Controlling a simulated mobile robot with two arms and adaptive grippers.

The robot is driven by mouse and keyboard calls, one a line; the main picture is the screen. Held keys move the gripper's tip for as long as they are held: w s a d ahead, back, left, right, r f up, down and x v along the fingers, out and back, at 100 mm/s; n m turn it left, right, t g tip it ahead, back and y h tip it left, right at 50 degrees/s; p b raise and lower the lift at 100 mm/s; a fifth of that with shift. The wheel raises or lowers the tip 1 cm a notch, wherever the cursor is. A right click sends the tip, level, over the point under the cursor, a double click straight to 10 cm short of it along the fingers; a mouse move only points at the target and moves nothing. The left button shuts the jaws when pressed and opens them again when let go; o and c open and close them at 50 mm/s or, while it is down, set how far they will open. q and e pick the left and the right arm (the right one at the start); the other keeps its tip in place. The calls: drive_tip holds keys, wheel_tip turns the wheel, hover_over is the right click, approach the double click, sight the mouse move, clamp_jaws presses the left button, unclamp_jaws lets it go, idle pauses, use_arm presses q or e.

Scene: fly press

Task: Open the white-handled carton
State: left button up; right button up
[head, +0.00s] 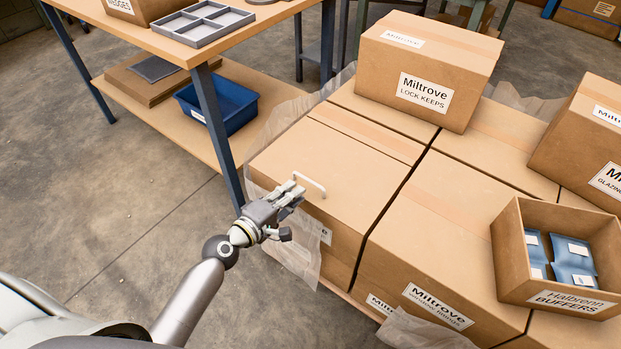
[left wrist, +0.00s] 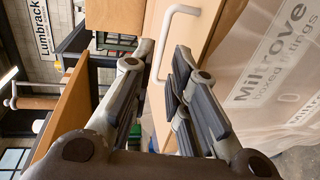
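The white-handled carton (head: 345,172) is a large brown box at the near left corner of the stacked cartons. Its top looks closed. Its white bar handle (head: 311,183) is at the top front edge and also shows in the left wrist view (left wrist: 164,38). My left gripper (head: 297,189) is just beside the handle, at its left end. In the left wrist view, the fingers (left wrist: 160,66) are apart, with the lower end of the handle showing between them. I cannot tell whether they touch it. My right gripper is not in view.
A Lock Keeps carton (head: 460,55) stands on the stack behind. An open Buffers box (head: 510,250) with blue packs sits at the right. A workbench (head: 170,40) with a grey tray (head: 203,20) and a blue bin (head: 235,108) is left. Clear wrap hangs around the cartons; floor at left is free.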

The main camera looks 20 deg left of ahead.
sight(309, 180)
use_arm(q)
drive_tip(key=x, duration=0.6)
drive_tip(key=shift+w+f, duration=0.1)
drive_tip(key=shift+w+d+f, duration=0.15)
drive_tip(key=shift+w+d, duration=0.1)
drive_tip(key=shift+w, duration=0.45)
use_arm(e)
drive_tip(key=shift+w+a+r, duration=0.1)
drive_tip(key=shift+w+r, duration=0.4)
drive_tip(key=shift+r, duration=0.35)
use_arm(q)
clamp_jaws()
